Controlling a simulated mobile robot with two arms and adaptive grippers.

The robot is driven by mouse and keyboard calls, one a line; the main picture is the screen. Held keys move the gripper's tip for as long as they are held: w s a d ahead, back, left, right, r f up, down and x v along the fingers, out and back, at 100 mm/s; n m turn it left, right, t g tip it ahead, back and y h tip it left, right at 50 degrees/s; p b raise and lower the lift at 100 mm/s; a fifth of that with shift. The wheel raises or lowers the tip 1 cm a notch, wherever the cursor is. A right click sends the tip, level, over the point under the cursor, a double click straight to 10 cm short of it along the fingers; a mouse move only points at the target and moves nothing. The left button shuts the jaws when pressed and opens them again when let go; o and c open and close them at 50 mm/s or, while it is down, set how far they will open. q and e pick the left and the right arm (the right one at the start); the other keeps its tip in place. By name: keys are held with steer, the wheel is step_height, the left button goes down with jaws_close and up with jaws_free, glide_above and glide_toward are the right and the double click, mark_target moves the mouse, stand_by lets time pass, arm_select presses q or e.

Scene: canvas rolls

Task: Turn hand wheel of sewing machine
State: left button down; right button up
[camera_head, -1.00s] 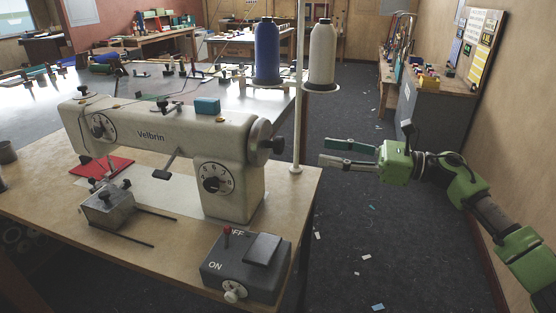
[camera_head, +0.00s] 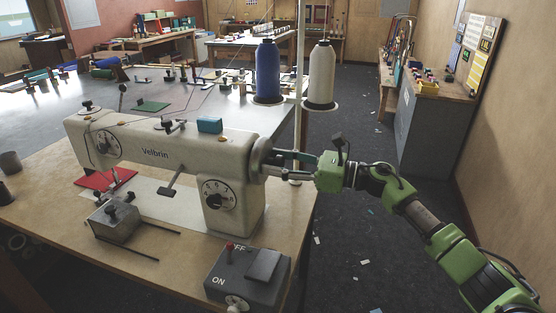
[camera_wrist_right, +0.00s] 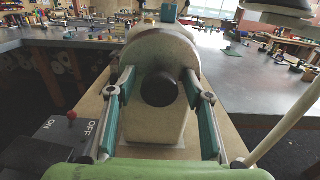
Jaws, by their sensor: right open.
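The cream sewing machine (camera_head: 160,150) marked "Velbrin" stands on a wooden table. Its hand wheel (camera_head: 262,156) is at the right end of the machine. In the right wrist view the wheel's dark round knob (camera_wrist_right: 160,88) faces the camera, between the fingers. My right gripper (camera_head: 285,162) reaches in from the right at the hand wheel. It also shows in the right wrist view (camera_wrist_right: 160,100), its two green-padded fingers apart on either side of the knob. I cannot tell whether either finger touches the wheel. My left gripper is not in view.
A grey ON/OFF switch box (camera_head: 247,277) with a red lever sits at the table's front right. A thread stand with a blue spool (camera_head: 267,72) and a white spool (camera_head: 321,73) rises behind the wheel. The dark floor right of the table is mostly clear.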

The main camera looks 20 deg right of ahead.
steer(key=c, duration=1.1)
steer(key=shift+m, duration=0.4)
